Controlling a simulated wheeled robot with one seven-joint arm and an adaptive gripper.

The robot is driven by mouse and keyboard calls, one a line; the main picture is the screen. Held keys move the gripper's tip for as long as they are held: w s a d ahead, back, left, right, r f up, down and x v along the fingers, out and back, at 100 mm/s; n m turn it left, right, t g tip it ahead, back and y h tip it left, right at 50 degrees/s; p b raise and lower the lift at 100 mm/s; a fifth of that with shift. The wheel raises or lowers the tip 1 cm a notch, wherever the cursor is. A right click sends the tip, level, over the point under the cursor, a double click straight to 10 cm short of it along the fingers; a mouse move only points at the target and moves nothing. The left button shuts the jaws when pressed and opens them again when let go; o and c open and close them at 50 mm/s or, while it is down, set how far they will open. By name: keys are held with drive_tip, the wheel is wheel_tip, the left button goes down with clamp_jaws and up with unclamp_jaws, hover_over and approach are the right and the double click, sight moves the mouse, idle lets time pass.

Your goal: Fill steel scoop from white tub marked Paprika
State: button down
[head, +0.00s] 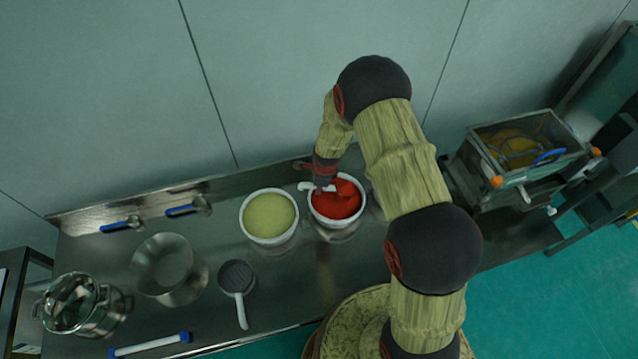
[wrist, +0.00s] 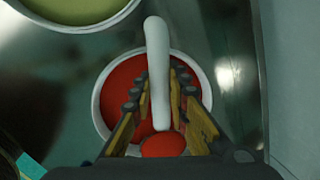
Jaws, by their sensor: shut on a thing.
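The white tub (head: 313,213) stands on the steel counter with red powder (head: 338,207) inside; no label is readable. In the wrist view the tub's rim (wrist: 97,103) circles the red powder below my gripper. My gripper (head: 325,184) is shut on a scoop with a pale, whitish handle (wrist: 158,70), which runs between the fingers (wrist: 163,95). The scoop's bowl (wrist: 163,145) shows red powder in it, over the tub. The scoop's metal is hidden, and I cannot tell whether the bowl touches the powder.
A second white tub (head: 268,237) with pale green-yellow powder stands close on the left. A boxy machine (head: 525,160) stands at right.

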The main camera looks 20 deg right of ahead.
drive_tip(key=shift+a+r+p, duration=0.1)
drive_tip(key=shift+r+p, duration=0.1)
drive_tip(key=shift+p, duration=0.3)
drive_tip(key=shift+w+a+f+b, duration=0.1)
drive_tip(key=shift+a+f+b, duration=0.1)
drive_tip(key=shift+b, duration=0.55)
drive_tip(key=shift+a+r+b, duration=0.1)
drive_tip(key=shift+b, duration=0.5)
drive_tip(key=shift+b, duration=0.3)
drive_tip(key=shift+r+h+b, duration=0.25)
drive_tip(key=shift+h+b, duration=0.15)
drive_tip(key=shift+b, duration=0.45)
